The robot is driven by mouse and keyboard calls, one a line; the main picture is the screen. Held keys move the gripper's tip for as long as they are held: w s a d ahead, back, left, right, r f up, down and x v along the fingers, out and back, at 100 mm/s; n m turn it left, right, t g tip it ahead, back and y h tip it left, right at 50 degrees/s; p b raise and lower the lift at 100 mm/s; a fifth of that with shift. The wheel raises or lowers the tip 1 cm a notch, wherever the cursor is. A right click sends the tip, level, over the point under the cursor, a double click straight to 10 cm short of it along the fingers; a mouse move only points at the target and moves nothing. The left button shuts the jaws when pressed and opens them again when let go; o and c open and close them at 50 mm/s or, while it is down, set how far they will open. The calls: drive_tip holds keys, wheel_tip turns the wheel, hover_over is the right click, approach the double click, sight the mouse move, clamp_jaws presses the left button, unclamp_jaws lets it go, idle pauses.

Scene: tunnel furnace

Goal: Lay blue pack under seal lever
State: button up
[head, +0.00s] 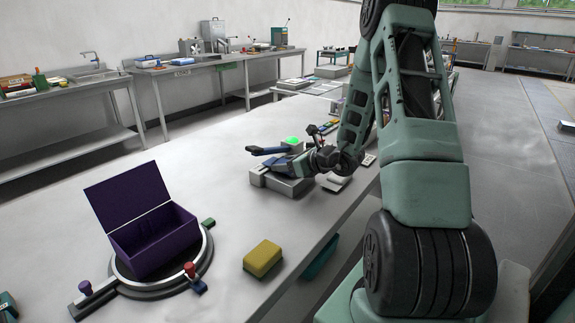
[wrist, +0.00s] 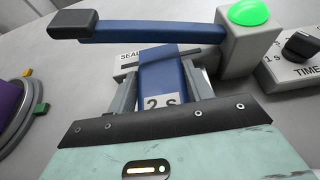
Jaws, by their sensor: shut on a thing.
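The blue pack (wrist: 163,72), with a pale label reading "2 S", is between my gripper's fingers (wrist: 162,88) in the wrist view. My gripper is shut on it, and in the head view my gripper (head: 297,165) is at the sealer (head: 287,184). The blue seal lever (wrist: 150,32) with a black handle (wrist: 72,24) is raised above the sealer; it also shows in the head view (head: 268,151). The pack's far end overlaps the dark strip marked "SEAL" below the lever. I cannot tell whether it touches the bed.
A green lamp (wrist: 248,12) is lit at the lever's hinge. A timer box with a black knob (wrist: 301,45) stands at right. A purple open box (head: 152,235) on a round stand and a yellow block (head: 262,258) are nearer on the bench. Bench between is clear.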

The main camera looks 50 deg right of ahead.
drive_tip(key=shift+f+b, duration=0.1)
drive_tip(key=shift+b, duration=0.2)
idle(0.4)
drive_tip(key=o, duration=1.4)
drive_tip(key=shift+r+p, duration=2.15)
drive_tip(key=shift+r, duration=1.4)
